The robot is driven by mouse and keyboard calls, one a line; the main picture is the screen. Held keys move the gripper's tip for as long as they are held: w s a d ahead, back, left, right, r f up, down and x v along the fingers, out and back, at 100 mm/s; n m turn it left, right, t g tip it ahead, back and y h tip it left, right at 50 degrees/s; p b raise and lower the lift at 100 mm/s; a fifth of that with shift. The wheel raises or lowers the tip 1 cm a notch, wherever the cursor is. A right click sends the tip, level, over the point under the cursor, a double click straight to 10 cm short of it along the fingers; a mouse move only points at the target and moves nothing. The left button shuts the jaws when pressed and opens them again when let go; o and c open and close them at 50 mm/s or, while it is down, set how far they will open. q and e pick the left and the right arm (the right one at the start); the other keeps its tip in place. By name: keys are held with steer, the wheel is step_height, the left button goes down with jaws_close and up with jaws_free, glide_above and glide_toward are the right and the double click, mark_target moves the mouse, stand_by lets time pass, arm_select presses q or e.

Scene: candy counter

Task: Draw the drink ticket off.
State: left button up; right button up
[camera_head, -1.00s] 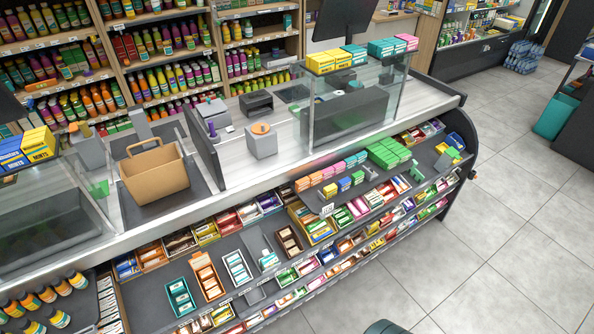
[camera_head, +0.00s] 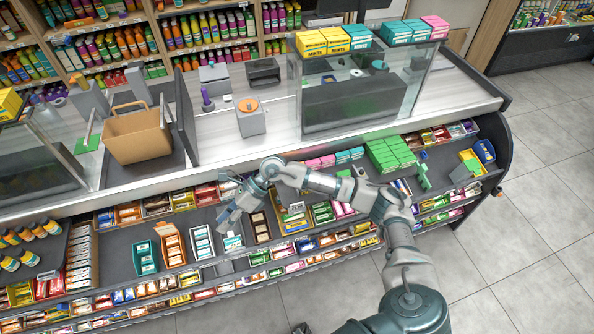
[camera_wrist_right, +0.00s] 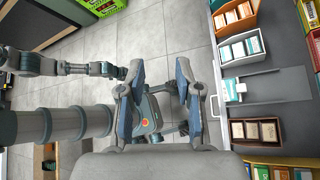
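I cannot tell for certain which thing is the drink ticket. A small white and teal card-like piece (camera_head: 233,242) lies in a grey bay of the front shelf, and it also shows in the right wrist view (camera_wrist_right: 233,88). My right gripper (camera_head: 229,203) is above the front shelf, just up and left of this piece in the head view. In the right wrist view its fingers (camera_wrist_right: 160,75) are spread apart, with nothing between them. A grey box with an orange top (camera_head: 250,116) stands on the counter behind. My left gripper is not clearly in view.
The counter's front edge (camera_head: 195,178) runs behind my right gripper. A cardboard basket (camera_head: 138,138) stands on the counter at left, and a glass case (camera_head: 362,92) stands at right. Candy boxes fill much of the shelf. The tiled floor (camera_head: 545,240) is clear at right.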

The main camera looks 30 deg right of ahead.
steer(key=d+r+n+h, duration=0.25)
steer(key=d+h, duration=0.45)
steer(key=d, duration=0.6)
steer(key=h, duration=0.4)
glide_above(297, 204)
steer(key=a, duration=0.1)
step_height(297, 204, down, 7)
steer(key=f, duration=0.2)
steer(key=d+f, duration=0.1)
steer(key=f, duration=0.2)
steer(key=d+f, duration=0.1)
steer(key=f, duration=0.1)
steer(key=shift+w+d+f+p, duration=0.1)
steer(key=shift+d+f+p, duration=0.15)
steer(key=shift+p, duration=0.15)
steer(key=shift+f, duration=0.3)
steer(key=shift+a, duration=0.6)
steer(key=shift+a+r, duration=0.25)
steer(key=shift+a, duration=0.35)
steer(key=shift+c, duration=0.5)
jaws_close()
steer(key=shift+d+f, duration=0.1)
steer(key=shift+d, duration=0.65)
steer(key=shift+f, duration=0.1)
arm_select(q)
steer(key=s, duration=0.1)
steer(key=s+f, duration=0.1)
steer(key=s, duration=0.2)
steer(key=shift+s+f, duration=0.1)
steer(key=shift+f, duration=0.15)
